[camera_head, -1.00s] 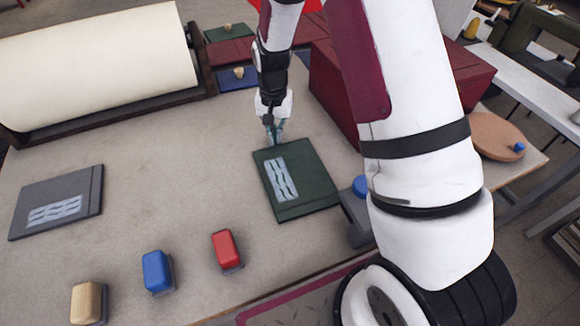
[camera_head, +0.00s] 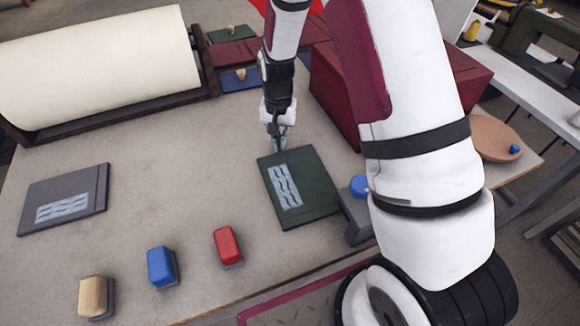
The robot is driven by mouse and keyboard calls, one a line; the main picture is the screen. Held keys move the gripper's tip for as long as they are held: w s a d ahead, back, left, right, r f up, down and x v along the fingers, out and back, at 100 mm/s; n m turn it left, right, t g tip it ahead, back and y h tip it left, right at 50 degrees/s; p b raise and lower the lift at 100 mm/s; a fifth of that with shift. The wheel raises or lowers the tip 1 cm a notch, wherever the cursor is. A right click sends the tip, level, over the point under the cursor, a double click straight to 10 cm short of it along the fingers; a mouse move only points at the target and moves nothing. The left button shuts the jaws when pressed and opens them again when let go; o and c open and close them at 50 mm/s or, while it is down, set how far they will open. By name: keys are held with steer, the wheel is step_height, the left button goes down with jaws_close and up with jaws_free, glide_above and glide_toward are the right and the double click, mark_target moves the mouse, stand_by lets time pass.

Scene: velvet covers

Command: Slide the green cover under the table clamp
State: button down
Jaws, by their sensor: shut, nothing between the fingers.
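The green cover (camera_head: 318,172), dark with a pale wavy-line panel, lies flat on the table right of centre. Its right edge is close to the table clamp (camera_head: 352,213), a grey block with a blue knob (camera_head: 359,186) at the table's front right. I cannot tell whether the cover's edge is touching or under the clamp, as my arm hides part of it. My gripper (camera_head: 279,146) is shut and empty, pointing down at the cover's far edge; it looks in contact with that edge.
A grey cover (camera_head: 85,185) lies at the left. Wooden (camera_head: 93,293), blue (camera_head: 161,265) and red (camera_head: 227,243) blocks stand near the front edge. A dark red box (camera_head: 335,95) stands behind the clamp side. A large paper roll (camera_head: 95,65) fills the back left. Middle-left table is clear.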

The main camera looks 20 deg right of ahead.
mark_target(286, 159)
steer(key=shift+s, duration=0.15)
steer(key=shift+s+p, duration=0.9)
steer(key=shift+s, duration=0.6)
steer(key=shift+s+p, duration=0.3)
steer(key=shift+s, duration=0.2)
steer(key=shift+s+p, duration=0.3)
steer(key=shift+s, duration=0.05)
steer(key=shift+w+r+p, duration=0.2)
steer(key=shift+r+p, duration=0.05)
steer(key=shift+r, duration=0.9)
steer(key=shift+w+r+p, duration=0.15)
steer(key=shift+r+p, duration=0.05)
steer(key=shift+r, duration=1)
steer(key=shift+w+r+p, duration=0.2)
steer(key=shift+r+p, duration=0.05)
steer(key=shift+r, duration=0.9)
